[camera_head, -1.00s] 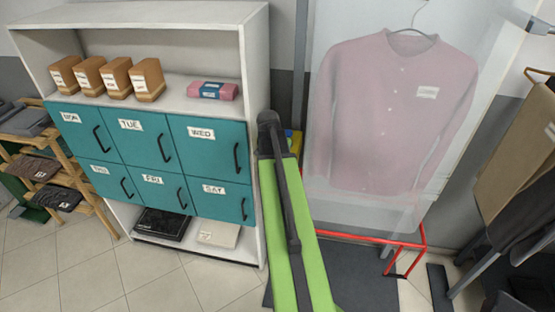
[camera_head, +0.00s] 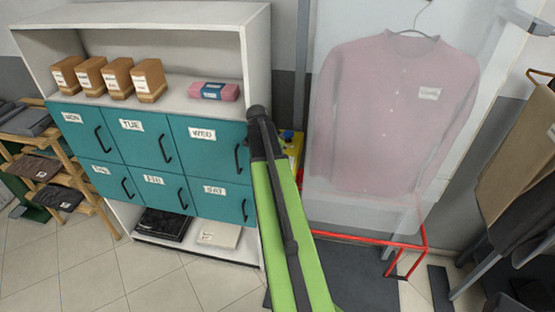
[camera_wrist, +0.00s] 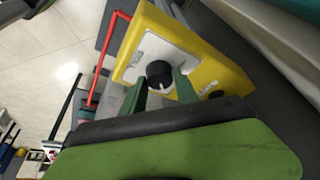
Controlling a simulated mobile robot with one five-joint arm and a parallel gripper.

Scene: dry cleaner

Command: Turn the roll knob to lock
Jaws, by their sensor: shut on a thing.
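The roll knob (camera_wrist: 159,74) is a round black knob with a light mark on a white plate (camera_wrist: 150,50), set on a yellow box (camera_wrist: 215,62) in the wrist view. My gripper (camera_wrist: 160,82) has its two green fingers on either side of the knob and is shut on it. In the head view only a small part of the yellow box (camera_head: 294,143) shows, behind my green arm. The knob and my fingers are hidden there. Small markings on the plate are too small to read.
A white shelf unit (camera_head: 257,60) with teal lockers (camera_head: 150,150) stands close on the left. A bagged pink shirt (camera_head: 390,110) hangs to the right above a red frame (camera_head: 365,239). Tiled floor (camera_head: 110,262) lies open at the lower left.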

